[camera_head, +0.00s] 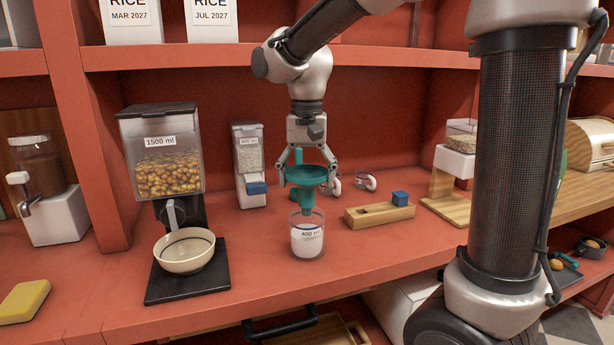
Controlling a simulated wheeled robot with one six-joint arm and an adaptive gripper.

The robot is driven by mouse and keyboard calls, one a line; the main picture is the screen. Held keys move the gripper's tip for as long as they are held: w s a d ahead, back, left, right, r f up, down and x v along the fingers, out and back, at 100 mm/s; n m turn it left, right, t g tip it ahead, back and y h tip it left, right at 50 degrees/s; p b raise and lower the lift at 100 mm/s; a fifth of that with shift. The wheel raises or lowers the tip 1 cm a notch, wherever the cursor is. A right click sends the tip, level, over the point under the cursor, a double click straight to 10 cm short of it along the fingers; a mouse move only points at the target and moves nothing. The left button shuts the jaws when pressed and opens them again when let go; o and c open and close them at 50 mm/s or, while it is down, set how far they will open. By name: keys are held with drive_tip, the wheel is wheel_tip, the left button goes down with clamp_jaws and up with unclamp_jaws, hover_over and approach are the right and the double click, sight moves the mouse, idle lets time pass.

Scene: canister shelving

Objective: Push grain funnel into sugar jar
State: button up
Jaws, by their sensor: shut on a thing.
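The grain funnel (306,177) is teal, with a wide cone and a narrow spout pointing down. My gripper (309,178) comes down from above, with its two fingers shut on the funnel's rim from both sides. The sugar jar (307,242) is clear, with white contents and a label reading what looks like 400 ml. It stands upright on the red counter below the funnel. The spout is at the jar's mouth; I cannot tell how far inside it reaches. Another teal piece shows behind the gripper, partly hidden.
A 1500 ml dispenser (162,165) stands left, with a bowl (185,251) on a dark base. A smaller dispenser (250,160) is behind. A wooden block (378,215) with a blue cube lies right. A yellow sponge (23,302) lies far left. The counter in front of the jar is clear.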

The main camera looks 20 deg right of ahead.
drive_tip(key=shift+f, duration=0.15)
drive_tip(key=o, duration=1.1)
drive_tip(key=shift+o, duration=0.2)
drive_tip(key=shift+r, duration=3.6)
drive_tip(key=s+d+f+n+t, duration=0.2)
drive_tip(key=s+d+f, duration=0.1)
drive_tip(key=s+d, duration=0.4)
drive_tip(key=s+d+f+n+t, duration=0.2)
drive_tip(key=s+d, duration=0.5)
drive_tip(key=s, duration=0.5)
drive_tip(key=shift+s+d+f+n, duration=0.2)
drive_tip(key=shift+d+f+n, duration=0.15)
drive_tip(key=shift+f, duration=0.55)
